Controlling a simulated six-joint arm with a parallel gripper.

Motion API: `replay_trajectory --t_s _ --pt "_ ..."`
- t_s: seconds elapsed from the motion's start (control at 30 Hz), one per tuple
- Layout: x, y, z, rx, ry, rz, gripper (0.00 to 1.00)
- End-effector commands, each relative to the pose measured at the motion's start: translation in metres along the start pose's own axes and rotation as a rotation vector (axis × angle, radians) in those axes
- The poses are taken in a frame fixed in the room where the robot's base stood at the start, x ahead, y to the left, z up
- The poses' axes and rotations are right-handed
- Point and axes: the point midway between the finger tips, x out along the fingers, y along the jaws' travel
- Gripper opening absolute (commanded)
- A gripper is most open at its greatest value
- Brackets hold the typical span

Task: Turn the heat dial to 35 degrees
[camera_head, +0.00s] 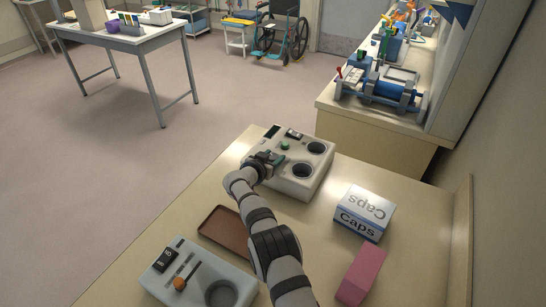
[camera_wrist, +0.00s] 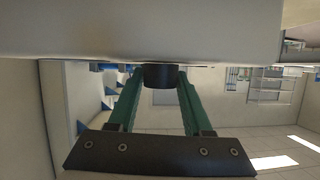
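A pale box-shaped unit (camera_head: 308,178) with two round dark wells stands on the table in the head view. My gripper (camera_head: 268,162) is at its left side. In the wrist view, a dark round knob (camera_wrist: 159,76) sits against a pale surface (camera_wrist: 150,30) that fills the top. The green fingers of my gripper (camera_wrist: 160,85) reach up on either side of this knob, with what looks like a thin gap on each side. The knob's markings and any degree scale are hidden. In the head view my gripper hides the knob.
A second unit (camera_head: 190,262) with an orange-tipped lever (camera_head: 181,283) stands at the near left, beside a brown tray (camera_head: 222,232). A Caps box (camera_head: 365,212) and a pink block (camera_head: 360,276) lie to the right of my arm. The tabletop between the two-well unit and the Caps box is clear.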

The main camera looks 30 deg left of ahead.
Motion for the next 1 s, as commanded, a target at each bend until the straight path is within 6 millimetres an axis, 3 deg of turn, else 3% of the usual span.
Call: replay_trajectory --t_s 0.03,0.27,0.47,0.73,1.0 --pt "-0.0001 0.0 -0.0001 0.0 0.0 0.0 0.39" --pt "-0.0002 -0.0002 -0.0001 0.0 0.0 0.0 0.0" --pt "0.0009 0.0009 -0.0025 -0.017 0.005 -0.034 0.0" --pt "0.0011 0.0012 -0.0032 -0.114 -0.007 -0.273 0.0" --pt "0.0003 0.0004 -0.0024 -0.149 -0.015 -0.363 0.0"
